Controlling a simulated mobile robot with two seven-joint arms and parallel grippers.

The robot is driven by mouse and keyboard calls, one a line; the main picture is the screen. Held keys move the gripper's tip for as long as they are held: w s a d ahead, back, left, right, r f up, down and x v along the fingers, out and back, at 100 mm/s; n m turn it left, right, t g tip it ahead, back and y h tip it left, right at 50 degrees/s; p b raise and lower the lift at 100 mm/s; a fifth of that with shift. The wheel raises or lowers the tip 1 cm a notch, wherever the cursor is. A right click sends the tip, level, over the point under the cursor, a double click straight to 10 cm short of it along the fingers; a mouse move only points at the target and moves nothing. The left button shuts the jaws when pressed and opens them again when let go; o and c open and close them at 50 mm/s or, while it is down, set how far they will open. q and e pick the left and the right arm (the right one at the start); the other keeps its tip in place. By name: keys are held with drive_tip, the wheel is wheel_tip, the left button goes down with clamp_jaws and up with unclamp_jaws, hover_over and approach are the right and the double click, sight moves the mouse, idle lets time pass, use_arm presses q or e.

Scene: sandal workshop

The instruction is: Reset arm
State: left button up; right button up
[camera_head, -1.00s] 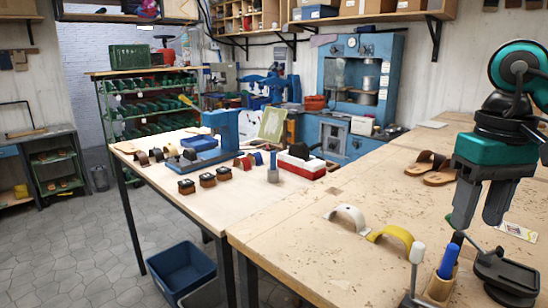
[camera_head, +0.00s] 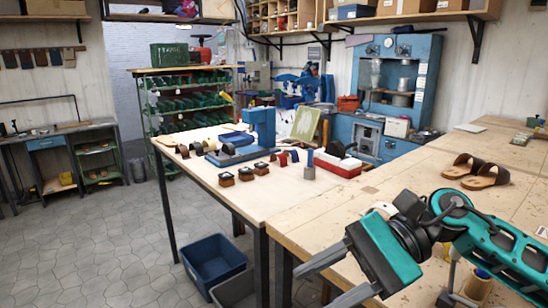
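My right arm comes in from the right, and its teal and grey gripper (camera_head: 312,288) hangs over the near edge of the workbench (camera_head: 340,208). It points to the lower left. Its two grey fingers are spread apart with nothing between them. The arm and gripper cover much of the near bench, including most of the white strap piece (camera_head: 384,208). My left gripper is not in view.
A pair of brown sandals (camera_head: 476,171) lies on the bench behind my arm. A blue press (camera_head: 262,130) and a red-and-white box (camera_head: 337,163) stand on the farther table. A blue bin (camera_head: 213,262) sits on the floor. The floor at left is clear.

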drive_tip(key=w+a+m+t+y, duration=0.35)
drive_tip(key=m+t+y, duration=0.45)
drive_tip(key=m, duration=1)
drive_tip(key=w+d+f+m+t+h, duration=0.2)
drive_tip(key=f+m+t+h, duration=0.15)
drive_tip(key=m+t, duration=0.45)
drive_tip(key=w+d+f+m+t+h, duration=0.2)
drive_tip(key=f+m+t+h, duration=0.15)
drive_tip(key=m, duration=0.75)
drive_tip(key=s+d+f+m+g+h, duration=0.1)
drive_tip(key=s+d+f+m+h, duration=0.2)
drive_tip(key=f+m, duration=0.4)
drive_tip(key=s+d+f+m+g+h, duration=0.2)
drive_tip(key=s+d+f+m+h, duration=0.2)
drive_tip(key=f+m, duration=0.4)
drive_tip(key=s+d+f+m+g+h, duration=0.1)
drive_tip(key=s+d+f+m+h, duration=0.2)
drive_tip(key=f, duration=0.9)
drive_tip(key=s+m+h, duration=0.2)
drive_tip(key=s+m, duration=0.2)
drive_tip(key=m, duration=0.1)
drive_tip(key=shift+d+f+h, duration=0.2)
drive_tip(key=shift+f+h, duration=0.05)
drive_tip(key=shift+h, duration=0.05)
